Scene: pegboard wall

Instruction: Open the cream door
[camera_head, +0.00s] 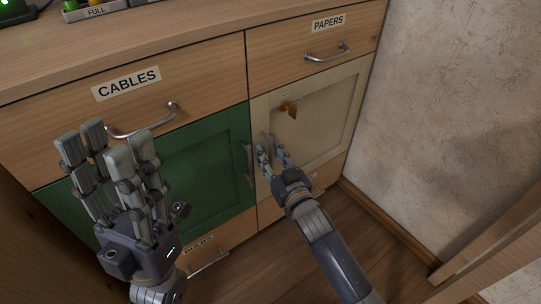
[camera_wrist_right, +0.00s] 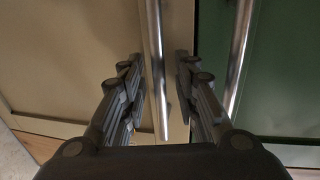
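The cream door (camera_head: 315,115) is shut in the cabinet's right half, below the PAPERS drawer. A brass key or latch piece (camera_head: 289,108) sits near its top edge. Its vertical metal handle (camera_wrist_right: 156,75) is near the door's left edge in the head view. My right gripper (camera_head: 271,156) is at this handle; in the right wrist view its fingers (camera_wrist_right: 161,80) are apart, with the handle between them and gaps visible on both sides. My left gripper (camera_head: 108,148) is open and empty, raised in front of the green door.
The green door (camera_head: 200,165) is shut, and its metal handle (camera_head: 249,165) stands close beside the cream door's handle. The CABLES drawer (camera_head: 60,118) and PAPERS drawer (camera_head: 280,64) are shut above. A wall (camera_head: 440,120) stands to the right. Wooden floor (camera_head: 355,225) is clear in front.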

